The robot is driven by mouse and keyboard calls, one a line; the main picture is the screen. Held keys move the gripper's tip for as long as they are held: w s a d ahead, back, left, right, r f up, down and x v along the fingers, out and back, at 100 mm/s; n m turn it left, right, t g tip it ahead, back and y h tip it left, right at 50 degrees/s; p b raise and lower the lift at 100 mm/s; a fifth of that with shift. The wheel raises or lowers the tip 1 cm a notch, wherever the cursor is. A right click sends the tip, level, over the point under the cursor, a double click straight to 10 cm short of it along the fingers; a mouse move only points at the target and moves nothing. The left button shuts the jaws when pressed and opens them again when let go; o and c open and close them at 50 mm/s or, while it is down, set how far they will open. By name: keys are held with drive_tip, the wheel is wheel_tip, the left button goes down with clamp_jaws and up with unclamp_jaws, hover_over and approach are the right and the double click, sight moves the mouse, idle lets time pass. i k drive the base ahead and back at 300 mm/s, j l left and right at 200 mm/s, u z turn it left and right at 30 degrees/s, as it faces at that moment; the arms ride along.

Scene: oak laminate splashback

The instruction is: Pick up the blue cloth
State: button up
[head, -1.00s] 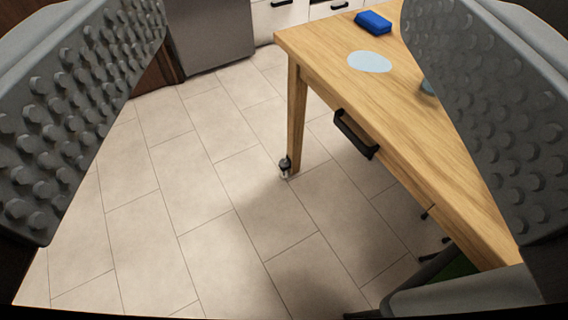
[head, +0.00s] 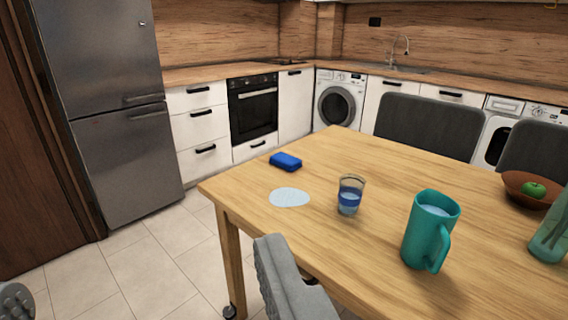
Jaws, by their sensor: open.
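The blue cloth (head: 285,161) is a small folded block lying near the far left edge of the wooden table (head: 330,240). My gripper (head: 145,272) is open and empty. One grey finger shows at the bottom left corner and the other in front of the table's near left corner. The gripper is well short of the cloth and not touching it.
A pale blue flat patch (head: 289,197), perhaps spilled liquid, lies just in front of the cloth. A glass (head: 350,195) with blue contents and a teal mug (head: 431,230) stand to the right. A brown bowl (head: 524,190) holds a green apple. Grey chairs (head: 428,125) stand behind.

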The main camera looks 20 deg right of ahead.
sight(289, 162)
drive_tip(key=i+j+z, duration=0.45)
drive_tip(key=i+j, duration=0.2)
drive_tip(key=i, duration=0.3)
drive_tip(key=i+j+z, duration=0.4)
drive_tip(key=i+j, duration=0.45)
drive_tip(key=j, duration=0.1)
